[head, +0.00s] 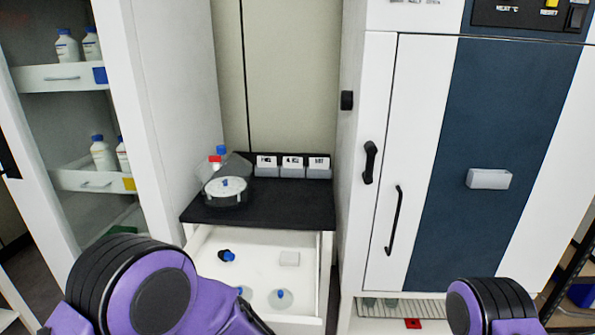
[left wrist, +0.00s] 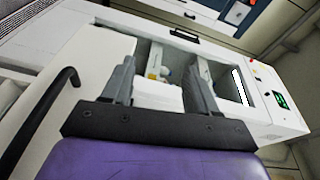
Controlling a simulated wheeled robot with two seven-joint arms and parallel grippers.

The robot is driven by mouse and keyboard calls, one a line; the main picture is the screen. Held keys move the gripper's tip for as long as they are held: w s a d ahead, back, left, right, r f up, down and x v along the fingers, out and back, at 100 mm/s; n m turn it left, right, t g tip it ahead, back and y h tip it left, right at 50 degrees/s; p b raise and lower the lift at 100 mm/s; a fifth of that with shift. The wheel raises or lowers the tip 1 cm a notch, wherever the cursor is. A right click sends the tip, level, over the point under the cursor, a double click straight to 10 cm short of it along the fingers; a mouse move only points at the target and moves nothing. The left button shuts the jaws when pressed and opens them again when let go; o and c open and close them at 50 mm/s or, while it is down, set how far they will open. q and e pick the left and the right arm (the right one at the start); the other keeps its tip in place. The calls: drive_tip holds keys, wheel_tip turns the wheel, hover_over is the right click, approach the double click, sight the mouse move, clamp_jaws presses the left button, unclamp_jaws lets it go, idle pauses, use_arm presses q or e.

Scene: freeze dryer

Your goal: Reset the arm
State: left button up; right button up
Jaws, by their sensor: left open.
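My left gripper (left wrist: 160,82) shows in the left wrist view with its two grey fingers apart and nothing between them. Beyond the fingers is a white machine with an opening (left wrist: 165,62) and a small green-lit display (left wrist: 281,100). In the head view, my purple and black left arm comes in at the lower left, and part of my right arm shows at the lower right. Neither gripper shows in the head view. The freeze dryer (head: 495,130) stands at the right with its white and blue front; its door with black handles looks shut.
An open white drawer (head: 213,255) under a black counter (head: 300,205) holds several small items. A round clear device (head: 226,192) and grey labelled boxes (head: 292,170) stand on the counter. A cabinet with bottles (head: 67,47) is at the left.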

use_arm(q)
drive_tip(key=s+a+f+n+t+h, duration=0.1)
drive_tip(key=s+a+f+h, duration=0.15)
drive_tip(key=f, duration=0.35)
drive_tip(key=s+a+f+n+t+h, duration=0.1)
drive_tip(key=s+a+f+h, duration=0.15)
drive_tip(key=f, duration=0.25)
drive_tip(key=s+a+f+t+h, duration=0.1)
drive_tip(key=a+f+h, duration=0.1)
drive_tip(key=f+h, duration=0.3)
drive_tip(key=s+f+n+g+h, duration=0.1)
drive_tip(key=s+f+n+g, duration=0.1)
drive_tip(key=s, duration=0.7)
drive_tip(key=s+f+n+g+h, duration=0.2)
drive_tip(key=s+f+n, duration=0.3)
drive_tip(key=s, duration=0.4)
drive_tip(key=shift+s+a+f+g+p, duration=0.2)
drive_tip(key=shift+a+f+g+p, duration=0.25)
drive_tip(key=shift+f+g, duration=0.4)
